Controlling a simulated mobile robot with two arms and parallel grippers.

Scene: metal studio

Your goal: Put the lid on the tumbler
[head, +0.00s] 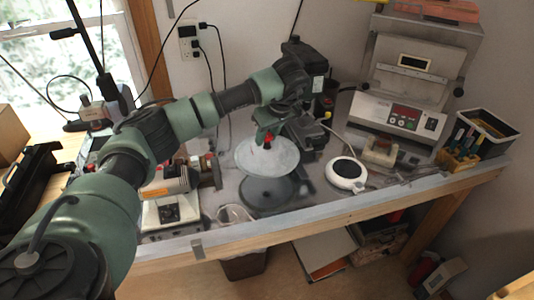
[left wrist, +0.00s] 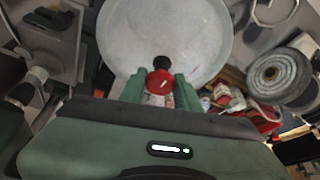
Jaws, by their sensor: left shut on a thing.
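My left gripper (head: 268,136) is shut on the red-topped knob of the lid (head: 266,158), a pale, wide round disc. The lid is held over the metal bench. The left wrist view shows the lid (left wrist: 165,25) filling the upper middle, with its black and red knob between the green fingers (left wrist: 160,88). Below the lid in the head view is a dark round shape (head: 270,194) on the bench; I cannot tell whether it is part of the tumbler or a shadow. I cannot clearly make out the tumbler. My right gripper is not in view.
A clear round vessel (head: 235,214) is at the bench's front edge. A white round device (head: 346,174) lies to the right. Behind it is a machine with a control panel (head: 402,116). A dark bin (head: 484,130) and tool holder (head: 458,160) stand at the right.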

